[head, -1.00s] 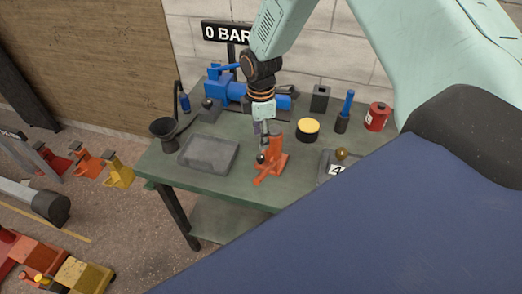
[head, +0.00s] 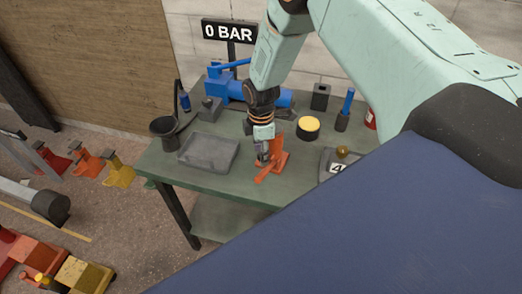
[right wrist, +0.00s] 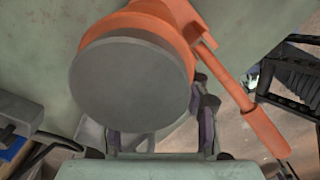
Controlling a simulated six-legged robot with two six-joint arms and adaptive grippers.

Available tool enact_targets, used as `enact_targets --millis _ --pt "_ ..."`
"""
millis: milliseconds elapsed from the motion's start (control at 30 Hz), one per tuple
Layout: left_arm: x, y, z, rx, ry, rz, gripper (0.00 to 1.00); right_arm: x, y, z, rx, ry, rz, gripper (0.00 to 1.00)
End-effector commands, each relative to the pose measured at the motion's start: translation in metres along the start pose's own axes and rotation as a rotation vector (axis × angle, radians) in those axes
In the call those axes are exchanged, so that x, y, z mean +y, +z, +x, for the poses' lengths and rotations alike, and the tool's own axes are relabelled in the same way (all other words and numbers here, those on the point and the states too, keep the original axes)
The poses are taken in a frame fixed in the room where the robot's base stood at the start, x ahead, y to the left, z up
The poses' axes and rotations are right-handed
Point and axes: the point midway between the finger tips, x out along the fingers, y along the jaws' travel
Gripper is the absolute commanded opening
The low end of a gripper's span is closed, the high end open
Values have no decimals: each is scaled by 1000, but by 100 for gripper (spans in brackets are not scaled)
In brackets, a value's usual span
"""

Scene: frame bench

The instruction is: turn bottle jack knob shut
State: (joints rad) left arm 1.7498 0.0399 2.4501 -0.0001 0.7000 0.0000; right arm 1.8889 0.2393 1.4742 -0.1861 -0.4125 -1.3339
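The orange bottle jack (head: 279,160) stands upright near the front edge of the green bench. In the right wrist view its orange body (right wrist: 165,20) is close, with a round grey top (right wrist: 133,84) and a handle (right wrist: 250,112) slanting down to the right. My right gripper (head: 263,161) is low at the jack's left side. In the right wrist view its fingers (right wrist: 160,135) stand apart, partly hidden by the grey top. The knob is hidden now, so I cannot tell whether the fingers touch it. My left gripper is out of view.
The bench (head: 225,180) also holds a grey tray (head: 208,153), a black funnel (head: 165,131), a blue pump (head: 228,90), a yellow-topped tin (head: 308,128) and a brass ball (head: 342,152). A "0 BAR" sign (head: 229,32) stands behind.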

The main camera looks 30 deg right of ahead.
Motion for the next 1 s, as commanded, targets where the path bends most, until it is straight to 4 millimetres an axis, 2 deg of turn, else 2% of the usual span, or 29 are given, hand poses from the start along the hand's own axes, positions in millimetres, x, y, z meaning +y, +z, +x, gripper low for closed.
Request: enact_targets --millis 67,533,767,1000 --pt "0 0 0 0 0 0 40 0 0 0 0 0 0 40" --pt "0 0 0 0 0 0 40 0 0 0 0 0 0 0" --pt "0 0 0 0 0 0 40 0 0 0 0 0 24 0" --pt "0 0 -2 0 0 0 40 0 0 0 0 0 193 0"
